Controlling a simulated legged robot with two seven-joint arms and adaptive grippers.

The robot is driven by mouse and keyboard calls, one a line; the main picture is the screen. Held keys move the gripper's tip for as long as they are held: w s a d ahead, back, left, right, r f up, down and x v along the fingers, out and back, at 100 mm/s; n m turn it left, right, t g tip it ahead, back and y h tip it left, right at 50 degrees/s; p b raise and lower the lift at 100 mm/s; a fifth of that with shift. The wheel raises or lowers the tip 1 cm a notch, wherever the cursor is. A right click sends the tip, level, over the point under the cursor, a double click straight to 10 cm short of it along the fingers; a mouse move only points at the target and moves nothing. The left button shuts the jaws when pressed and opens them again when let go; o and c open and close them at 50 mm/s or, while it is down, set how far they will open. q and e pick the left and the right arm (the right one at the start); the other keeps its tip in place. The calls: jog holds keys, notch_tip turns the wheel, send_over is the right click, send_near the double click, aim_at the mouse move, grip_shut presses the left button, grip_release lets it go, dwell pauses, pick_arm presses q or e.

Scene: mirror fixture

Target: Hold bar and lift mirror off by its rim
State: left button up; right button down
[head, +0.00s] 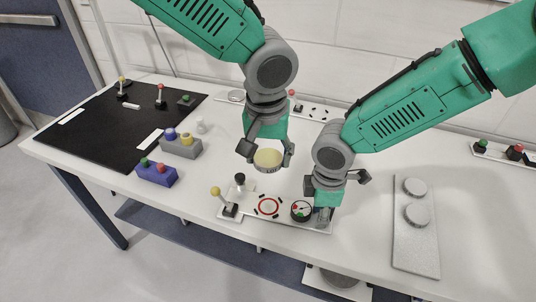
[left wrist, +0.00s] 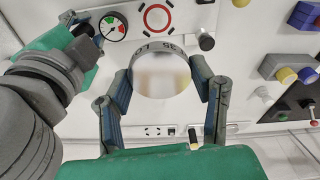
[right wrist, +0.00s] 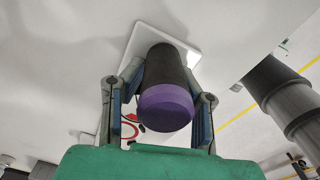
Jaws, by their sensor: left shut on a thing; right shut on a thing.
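The mirror (head: 268,160) is a round disc with a pale yellow face in the head view. In the left wrist view the mirror (left wrist: 160,78) shows a shiny face and a grey rim with printed numbers. My left gripper (head: 267,153) is shut on its rim, with a finger on each side. The mirror is held clear of the white panel (head: 285,220), whose red ring is uncovered. My right gripper (head: 322,208) is at the panel's right end. In the right wrist view it is shut around the bar (right wrist: 166,85), a dark cylinder with a purple end.
A dial gauge (head: 301,211) and a yellow-knobbed lever (head: 217,197) are on the panel. Button boxes (head: 157,174) and a black mat (head: 110,130) lie left. A grey plate with two discs (head: 415,245) lies right. Table between is mostly clear.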

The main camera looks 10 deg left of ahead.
jog(key=c, duration=1.1)
grip_release()
jog(key=shift+c, duration=0.2)
notch_tip(320, 180, up, 12)
jog(key=shift+w+f, duration=0.15)
